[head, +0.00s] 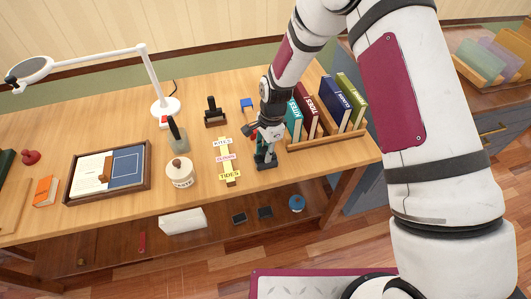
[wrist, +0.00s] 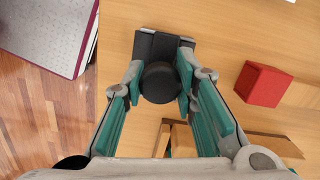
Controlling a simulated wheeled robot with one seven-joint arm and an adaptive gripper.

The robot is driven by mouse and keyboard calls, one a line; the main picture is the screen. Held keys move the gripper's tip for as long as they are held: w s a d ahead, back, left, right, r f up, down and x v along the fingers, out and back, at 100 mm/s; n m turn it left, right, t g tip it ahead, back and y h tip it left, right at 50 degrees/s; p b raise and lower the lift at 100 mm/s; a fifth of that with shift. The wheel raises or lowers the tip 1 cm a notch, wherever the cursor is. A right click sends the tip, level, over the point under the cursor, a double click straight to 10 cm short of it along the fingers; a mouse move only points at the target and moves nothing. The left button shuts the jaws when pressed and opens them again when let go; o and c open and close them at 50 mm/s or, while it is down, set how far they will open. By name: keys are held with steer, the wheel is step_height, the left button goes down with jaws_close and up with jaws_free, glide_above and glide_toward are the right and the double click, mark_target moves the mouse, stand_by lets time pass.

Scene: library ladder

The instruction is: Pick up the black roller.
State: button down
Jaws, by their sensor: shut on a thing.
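The black roller (wrist: 160,82) shows in the wrist view between my fingers, with a round dark end facing the camera and a wider black part beyond it. My gripper (wrist: 161,84) is shut on it, with the teal-lined fingers on either side. In the head view my gripper (head: 265,157) points down at the front part of the wooden table, just left of the book rack. The roller is mostly hidden there by the fingers. I cannot tell whether it touches the tabletop.
A red block (wrist: 262,84) lies close beside my gripper. The book rack (head: 328,139) with several books stands to the right.

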mark_target(265, 151)
steer(key=shift+r, duration=0.7)
steer(key=shift+s+r+b, duration=0.25)
steer(key=shift+r+b, duration=0.05)
steer(key=shift+r, duration=0.7)
steer(key=s+d+r, duration=0.1)
steer(key=s+d, duration=0.3)
steer(key=s, duration=1.1)
steer(key=shift+d+r, duration=0.15)
